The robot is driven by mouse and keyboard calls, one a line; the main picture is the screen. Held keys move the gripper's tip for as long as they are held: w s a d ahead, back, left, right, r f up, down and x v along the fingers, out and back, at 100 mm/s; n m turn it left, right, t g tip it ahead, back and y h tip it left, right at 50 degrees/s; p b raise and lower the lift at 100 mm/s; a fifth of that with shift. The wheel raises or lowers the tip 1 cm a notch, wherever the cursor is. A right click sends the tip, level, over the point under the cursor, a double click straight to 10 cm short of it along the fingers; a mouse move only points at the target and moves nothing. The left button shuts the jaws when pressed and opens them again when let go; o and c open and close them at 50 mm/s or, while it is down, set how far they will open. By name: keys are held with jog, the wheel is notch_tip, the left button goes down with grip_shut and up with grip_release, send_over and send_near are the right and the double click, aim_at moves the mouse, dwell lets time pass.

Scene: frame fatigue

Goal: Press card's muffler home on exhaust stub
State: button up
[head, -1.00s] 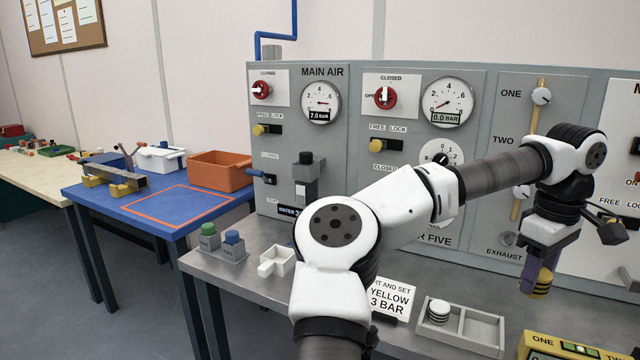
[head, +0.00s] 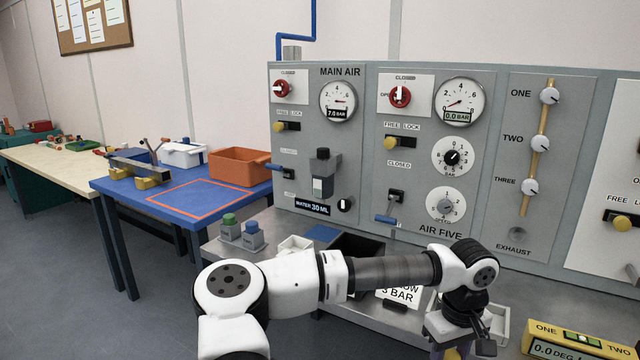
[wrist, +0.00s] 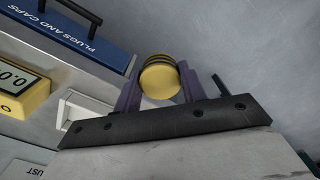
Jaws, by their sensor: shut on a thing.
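The exhaust stub (head: 513,237) is a grey round fitting low on the panel, above the label EXHAUST. My gripper (head: 452,350) is at the bottom edge of the head view, low over the bench, left of and apart from the stub. The wrist view shows its purple fingers (wrist: 160,95) shut on a yellow muffler (wrist: 160,78) with dark bands, round end visible. The card (head: 398,293) stands on the bench, partly hidden by my arm; "3 BAR" is readable on it. Earlier it read yellow, 3 bar.
A pale tray (head: 503,322) lies behind my gripper, mostly hidden. A yellow display box (head: 565,340) stands at right. A dark open box (head: 352,250) is behind my arm. The wrist view shows a blue plugs and caps box (wrist: 75,38).

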jog(key=w+a+f+m, duration=0.1)
jog(key=a+f, duration=0.7)
jog(key=f, duration=0.3)
jog(key=w+a+f+m, duration=0.1)
jog(key=w+a+f, duration=0.1)
jog(key=a+f, duration=0.6)
jog(key=w+a+f+m, duration=0.1)
jog(key=a+f, duration=0.7)
jog(key=f, duration=0.6)
jog(key=shift+w+a+f, duration=0.15)
jog(key=shift+w+a, duration=0.15)
jog(key=shift+w, duration=0.1)
jog(key=s+f, duration=0.4)
jog(key=f, duration=0.1)
jog(key=shift+s+f, duration=0.2)
jog(key=shift+f, duration=0.05)
